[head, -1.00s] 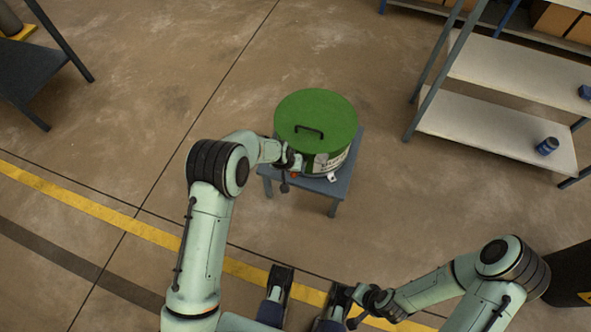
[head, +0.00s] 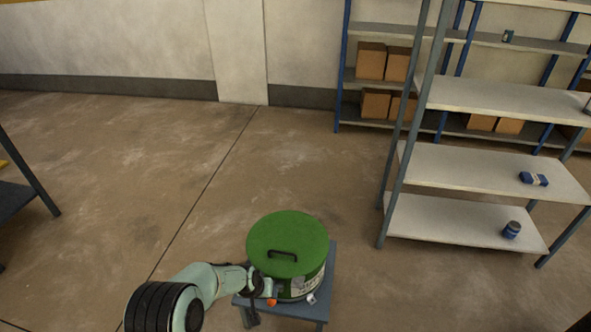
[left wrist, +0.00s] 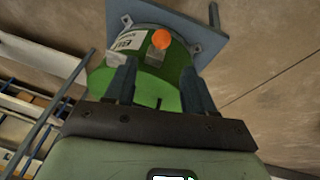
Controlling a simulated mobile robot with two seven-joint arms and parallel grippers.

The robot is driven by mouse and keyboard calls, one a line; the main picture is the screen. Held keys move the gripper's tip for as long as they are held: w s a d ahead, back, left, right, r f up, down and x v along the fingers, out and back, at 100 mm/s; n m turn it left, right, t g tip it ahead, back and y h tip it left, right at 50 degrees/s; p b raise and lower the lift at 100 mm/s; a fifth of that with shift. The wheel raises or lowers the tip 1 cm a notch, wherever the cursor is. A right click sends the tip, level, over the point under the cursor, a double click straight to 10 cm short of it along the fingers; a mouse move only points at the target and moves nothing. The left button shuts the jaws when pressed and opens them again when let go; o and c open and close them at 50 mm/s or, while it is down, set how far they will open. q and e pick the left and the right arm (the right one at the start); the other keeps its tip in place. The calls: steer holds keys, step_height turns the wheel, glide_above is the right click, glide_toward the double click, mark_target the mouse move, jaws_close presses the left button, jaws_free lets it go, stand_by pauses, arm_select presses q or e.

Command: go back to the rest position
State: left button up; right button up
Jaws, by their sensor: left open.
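The washer (head: 288,248) is a drum with a green lid and a dark handle, standing on a small blue-grey table (head: 318,312). The lid lies on top of the drum. My left gripper (head: 272,292) is at the drum's front left side, beside an orange knob (head: 271,302). In the left wrist view my left gripper (left wrist: 158,85) has its two fingers apart with nothing held between them. The orange knob (left wrist: 161,39) lies beyond the fingertips there, on the side of the drum (left wrist: 140,58). My right gripper is out of view.
A grey shelf unit (head: 480,168) stands to the right with a blue can (head: 511,230) and a blue item (head: 533,179). Shelves with cardboard boxes (head: 371,62) stand at the back wall. A dark table (head: 15,200) is at the left edge. The floor between is clear.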

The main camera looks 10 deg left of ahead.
arm_select(q)
steer(key=s+f+n+g, duration=0.1)
steer(key=s+f+g, duration=0.1)
steer(key=s+f, duration=1.15)
steer(key=s+d+n+g+h, duration=0.1)
steer(key=s+d, duration=0.1)
steer(key=s, duration=0.7)
steer(key=s+d+n+g+h, duration=0.1)
steer(key=s+d, duration=0.1)
steer(key=s, duration=0.7)
step_height(320, 180, up, 14)
steer(key=s+d+p, duration=0.1)
steer(key=s+p, duration=0.1)
steer(key=p, duration=1.2)
steer(key=shift+s+f+g+p, duration=0.2)
steer(key=shift+f+g+p, duration=0.05)
steer(key=shift+g+p, duration=0.15)
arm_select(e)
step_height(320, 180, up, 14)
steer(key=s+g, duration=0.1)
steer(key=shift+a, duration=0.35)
arm_select(q)
steer(key=shift+s, duration=0.1)
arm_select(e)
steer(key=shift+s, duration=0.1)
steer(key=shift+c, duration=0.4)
